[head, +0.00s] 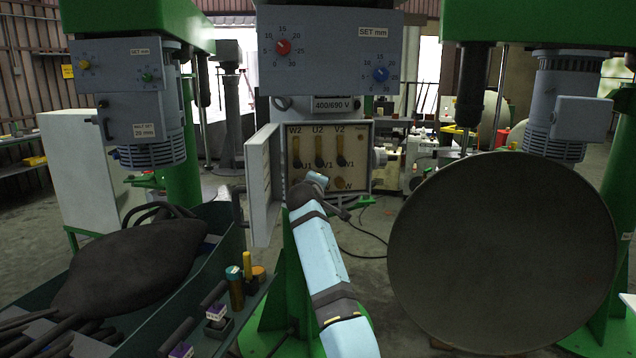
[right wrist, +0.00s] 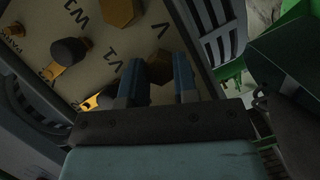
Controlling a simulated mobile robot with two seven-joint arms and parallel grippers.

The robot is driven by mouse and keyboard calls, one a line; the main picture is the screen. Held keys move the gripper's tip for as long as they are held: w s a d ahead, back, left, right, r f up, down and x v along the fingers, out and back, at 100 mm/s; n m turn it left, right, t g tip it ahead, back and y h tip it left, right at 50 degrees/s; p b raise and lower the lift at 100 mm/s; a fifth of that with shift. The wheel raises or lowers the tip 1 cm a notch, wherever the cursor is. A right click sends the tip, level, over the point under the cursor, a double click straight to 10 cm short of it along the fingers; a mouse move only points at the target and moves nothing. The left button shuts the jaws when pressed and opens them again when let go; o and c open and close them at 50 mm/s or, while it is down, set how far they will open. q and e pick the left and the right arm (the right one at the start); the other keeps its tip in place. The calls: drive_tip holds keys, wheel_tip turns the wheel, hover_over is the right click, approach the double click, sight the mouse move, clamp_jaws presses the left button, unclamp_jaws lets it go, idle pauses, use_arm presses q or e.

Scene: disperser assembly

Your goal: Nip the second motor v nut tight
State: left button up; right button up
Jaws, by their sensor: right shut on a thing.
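The open motor terminal box (head: 367,150) is under the 400/690 V plate. It holds upper posts with upright brass links marked W2, U2 and V2, and lower brass nuts. The W nut (head: 340,183) shows at the lower right. My right gripper (head: 318,180) reaches into the lower part of the box and covers the V nut in the head view. In the right wrist view, the fingers (right wrist: 166,82) are shut on the brass V nut (right wrist: 160,62), beside a V mark. Another brass hex nut (right wrist: 120,10) shows above, clear of the fingers. My left gripper is out of view.
The box's grey door (head: 263,190) hangs open close left of my arm. A large grey disc (head: 505,255) fills the right. At lower left, a dark tray (head: 228,248) bears a dark bulky object (head: 130,265), with small labelled parts (head: 216,312) nearby.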

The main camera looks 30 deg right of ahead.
drive_tip(key=shift+m, duration=0.3)
idle(0.4)
drive_tip(key=o, duration=0.9)
drive_tip(key=v, duration=1.4)
drive_tip(key=shift+d+r, duration=0.15)
drive_tip(key=shift+r, duration=0.05)
